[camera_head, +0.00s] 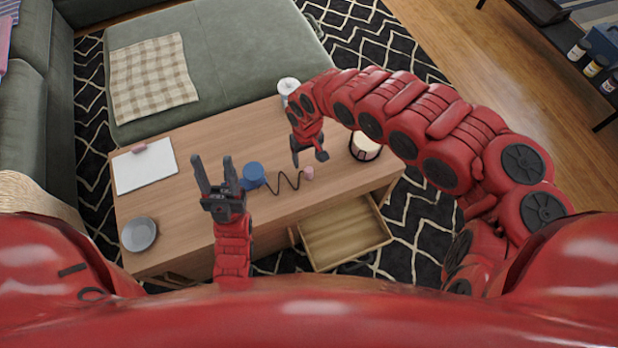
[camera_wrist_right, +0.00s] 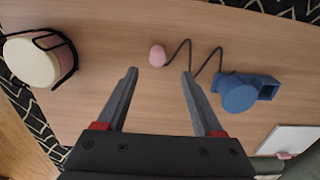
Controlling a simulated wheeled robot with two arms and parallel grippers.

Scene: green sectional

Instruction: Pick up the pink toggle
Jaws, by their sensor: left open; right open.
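The pink toggle (camera_head: 308,173) lies on the wooden coffee table, at the end of a black zigzag cord (camera_head: 285,181) tied to a blue whistle (camera_head: 252,175). In the right wrist view the pink toggle (camera_wrist_right: 157,55) lies just beyond the gap between the fingertips. My right gripper (camera_head: 309,160) is open and empty, pointing down close to the toggle; I cannot tell its exact height. It also shows in the right wrist view (camera_wrist_right: 160,72). My left gripper (camera_head: 213,161) is open and empty, pointing up near the table's front, left of the whistle.
A cream candle in a black holder (camera_head: 366,148) stands right of the right gripper; a white object (camera_head: 288,88) stands behind. A white notepad (camera_head: 146,168) and a grey bowl (camera_head: 139,235) are at left. An open drawer (camera_head: 345,235) juts from the table's front.

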